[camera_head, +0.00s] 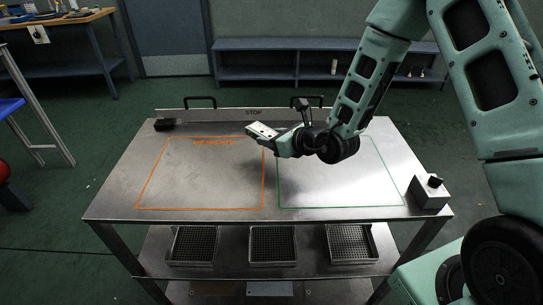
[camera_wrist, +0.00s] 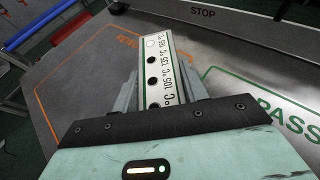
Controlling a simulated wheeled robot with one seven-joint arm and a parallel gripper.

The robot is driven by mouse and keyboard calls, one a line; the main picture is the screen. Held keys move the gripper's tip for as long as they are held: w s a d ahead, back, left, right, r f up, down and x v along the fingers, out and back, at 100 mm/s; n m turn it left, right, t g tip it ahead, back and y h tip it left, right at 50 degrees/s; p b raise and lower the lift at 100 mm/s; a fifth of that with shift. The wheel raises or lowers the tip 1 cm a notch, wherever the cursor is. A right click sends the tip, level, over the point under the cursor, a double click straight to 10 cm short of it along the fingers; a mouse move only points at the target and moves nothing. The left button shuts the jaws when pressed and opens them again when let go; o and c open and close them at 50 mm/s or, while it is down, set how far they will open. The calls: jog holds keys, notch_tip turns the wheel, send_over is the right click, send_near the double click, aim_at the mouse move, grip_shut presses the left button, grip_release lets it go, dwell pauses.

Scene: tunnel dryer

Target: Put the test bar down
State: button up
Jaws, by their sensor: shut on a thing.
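The test bar (camera_head: 263,130) is a flat, pale strip held in my gripper (camera_head: 278,138) above the steel table, over the border between the two outlined areas. In the wrist view the test bar (camera_wrist: 163,72) stands between the jaws of my gripper (camera_wrist: 160,92). It shows temperature marks including 105, 135 and 165 °C, beside round spots; the spot by 165 is white and the others are dark. The orange outlined area (camera_head: 200,208) is on the left of the table and its lettering is partly hidden. The green outlined area (camera_head: 340,206) on the right reads PASS in the wrist view (camera_wrist: 285,117).
The steel table (camera_head: 120,205) has a back ledge marked STOP (camera_head: 253,112). A black object (camera_head: 164,124) sits at the back left, and a grey box with a black knob (camera_head: 430,193) at the right edge. Wire trays (camera_head: 272,263) stand on the shelf below. Both outlined areas look empty.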

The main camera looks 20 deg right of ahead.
aim_at(273, 159)
jog(key=shift+f, duration=2.7)
jog(key=shift+f+b, duration=0.2)
jog(key=shift+b, duration=0.1)
jog(key=o, duration=1.1)
jog(key=shift+r, duration=0.1)
